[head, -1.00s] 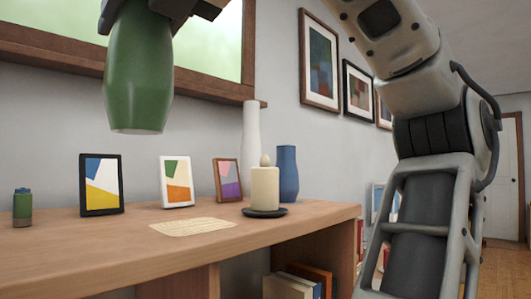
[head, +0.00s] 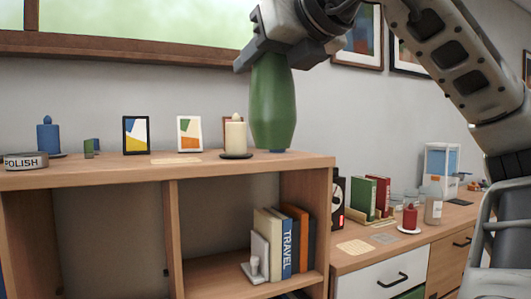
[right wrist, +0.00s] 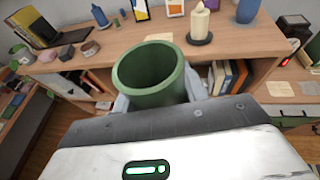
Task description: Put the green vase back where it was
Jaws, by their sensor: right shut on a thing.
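The green vase (head: 272,110) hangs roughly upright from my right gripper (head: 270,50), which is shut on it near its top. In the right wrist view I look down into the open mouth of the vase (right wrist: 150,75). In the head view the vase shows in front of the right end of the wooden shelf top (head: 90,178), its lower end near the height of that surface. In the right wrist view it hangs before the shelf's front edge. My left gripper is not in view.
A cream candle (head: 236,138) on a dark dish, small picture frames (head: 136,135) and a pale flat patch (head: 176,160) are on the shelf top. A blue vase (right wrist: 247,10) stands behind. A lower cabinet (head: 375,288) at right holds books, a red candle and two flat patches (head: 354,247).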

